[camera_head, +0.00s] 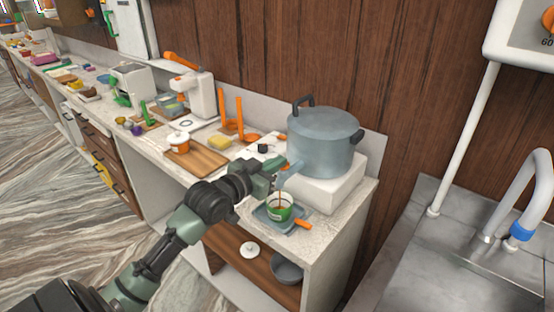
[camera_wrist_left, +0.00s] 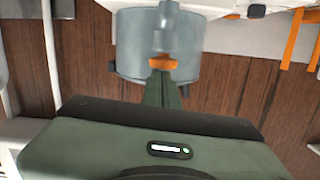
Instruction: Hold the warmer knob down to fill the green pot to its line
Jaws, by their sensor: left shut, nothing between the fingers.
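The warmer (camera_head: 322,145) is a large blue-grey lidded vessel on a white block, with a spout (camera_head: 289,174) at its lower front. Its orange knob (camera_wrist_left: 163,62) shows in the wrist view, just beyond my fingertips; whether they touch is hard to tell. The green pot (camera_head: 279,211), with a pale rim, stands under the spout on a blue-grey tray (camera_head: 262,214). A thin brown streak runs from the spout into the pot. The level and line inside cannot be made out. My left gripper (camera_head: 275,176) is shut and empty at the knob; its fingers (camera_wrist_left: 163,88) are together.
An orange-handled item (camera_head: 302,224) lies by the tray near the counter's front edge. A metal sink and tap (camera_head: 520,200) are at the right. A shelf lies below the counter.

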